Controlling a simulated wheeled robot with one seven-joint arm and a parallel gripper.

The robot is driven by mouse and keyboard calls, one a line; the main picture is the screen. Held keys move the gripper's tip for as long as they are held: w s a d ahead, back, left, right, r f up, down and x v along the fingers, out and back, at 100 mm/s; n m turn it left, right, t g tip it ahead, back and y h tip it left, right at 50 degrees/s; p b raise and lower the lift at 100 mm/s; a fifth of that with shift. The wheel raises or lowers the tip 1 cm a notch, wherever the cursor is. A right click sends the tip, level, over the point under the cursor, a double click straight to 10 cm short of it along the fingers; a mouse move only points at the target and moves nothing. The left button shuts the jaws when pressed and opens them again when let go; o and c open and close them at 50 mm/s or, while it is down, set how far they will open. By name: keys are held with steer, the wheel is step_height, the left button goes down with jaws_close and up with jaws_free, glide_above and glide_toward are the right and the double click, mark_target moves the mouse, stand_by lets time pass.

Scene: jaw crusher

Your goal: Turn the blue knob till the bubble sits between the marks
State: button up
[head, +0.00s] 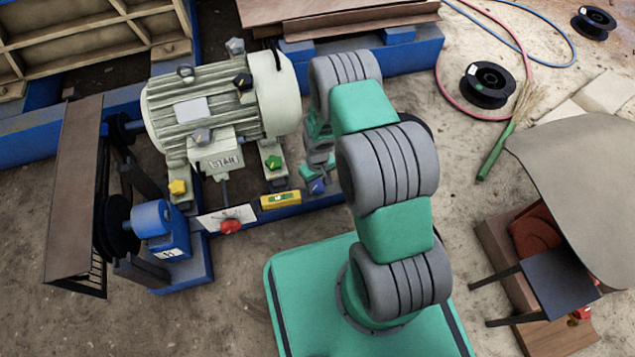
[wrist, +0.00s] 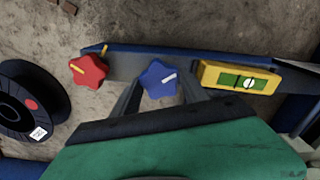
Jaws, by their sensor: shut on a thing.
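The blue star-shaped knob (wrist: 158,79) has a white stripe pointing right and slightly up in the wrist view. It also shows small in the head view (head: 317,187), partly hidden by my arm. My gripper (wrist: 160,88) is shut on it, one dark finger on each side. To its right is the yellow spirit level (wrist: 207,74) with a green vial (wrist: 230,80); in the head view the level (head: 280,200) lies on the blue frame. The bubble (wrist: 249,83) is a pale spot right of the vial's middle. The marks are too small to judge clearly.
A black spool (wrist: 32,100) is far left.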

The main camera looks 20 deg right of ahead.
mark_target(318, 185)
steer(key=m, duration=0.3)
steer(key=shift+m, duration=2.1)
steer(key=o, duration=1.4)
steer(key=shift+r, duration=0.1)
step_height(318, 185, up, 8)
steer(key=p, duration=0.3)
steer(key=shift+f, duration=0.2)
